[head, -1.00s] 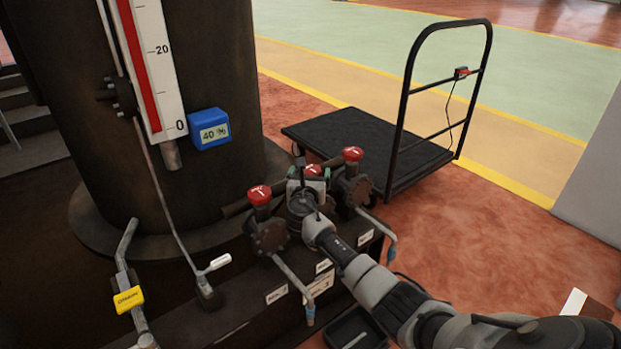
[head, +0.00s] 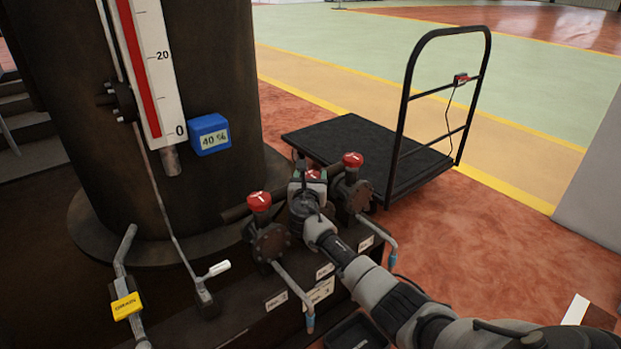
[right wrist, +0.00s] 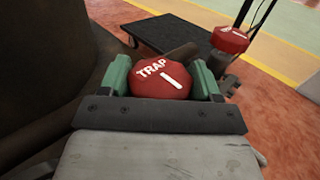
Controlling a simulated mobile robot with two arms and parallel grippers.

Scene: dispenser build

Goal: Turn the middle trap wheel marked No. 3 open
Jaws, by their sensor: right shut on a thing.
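The middle trap wheel (head: 316,174) is a red knob between two similar red wheels on the dark pipework. In the right wrist view the wheel (right wrist: 160,82) shows the word TRAP and a white bar slanting to the lower right. My right gripper (right wrist: 163,76) is shut on it, with one green-padded finger on each side. In the head view my right gripper (head: 308,180) hides much of the middle wheel and the valve body beneath it. The small number plates are too blurred to read surely. My left gripper is in neither current view.
The near-left red wheel (head: 259,201) and far-right red wheel (head: 353,160) flank my right gripper closely. A blue box (head: 209,134) reads 40 %. A lever with a white grip (head: 218,269) and yellow tag (head: 127,306) are left. A black trolley (head: 345,145) stands behind.

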